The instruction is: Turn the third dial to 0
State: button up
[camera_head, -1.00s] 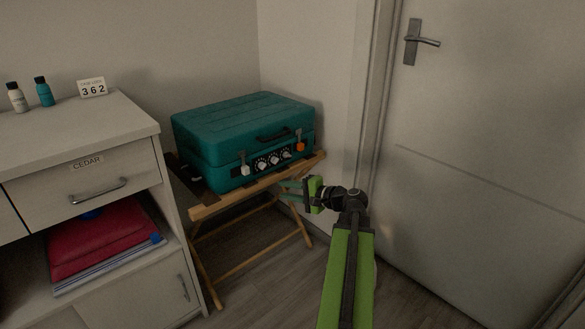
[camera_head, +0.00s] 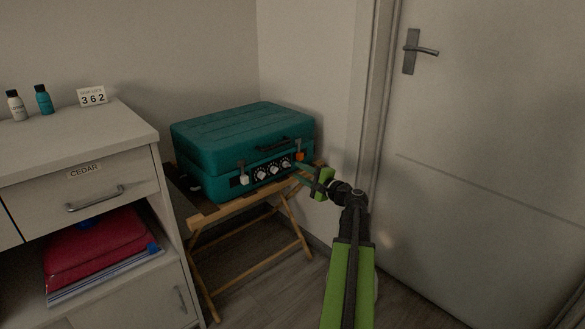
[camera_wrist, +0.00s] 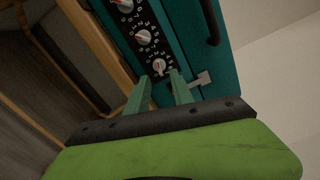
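A teal case (camera_head: 235,140) lies on a wooden folding stand, with a black dial panel on its front. Three white dials show: the first dial (camera_head: 261,174), the second dial (camera_head: 273,170) and the third dial (camera_head: 286,163). In the wrist view the third dial (camera_wrist: 159,65) is nearest the grey latch (camera_wrist: 203,79); the second dial (camera_wrist: 144,37) is above it. My gripper (camera_head: 297,167) is at the right end of the panel. In the wrist view my gripper (camera_wrist: 160,78) is open, its green fingers on either side of the third dial. I cannot tell whether they touch it. The dial's exact setting is too small to read.
A card reading 362 (camera_head: 93,95) and two small bottles stand on the white cabinet (camera_head: 80,140) at left. An orange tag (camera_head: 300,156) hangs at the case's right latch. The wooden stand (camera_head: 225,212) is below the case. A door (camera_head: 480,150) is at right.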

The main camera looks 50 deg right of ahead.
aim_at(287, 165)
jog(key=w, duration=0.4)
jog(key=shift+w+d, duration=0.15)
jog(key=shift+w, duration=0.25)
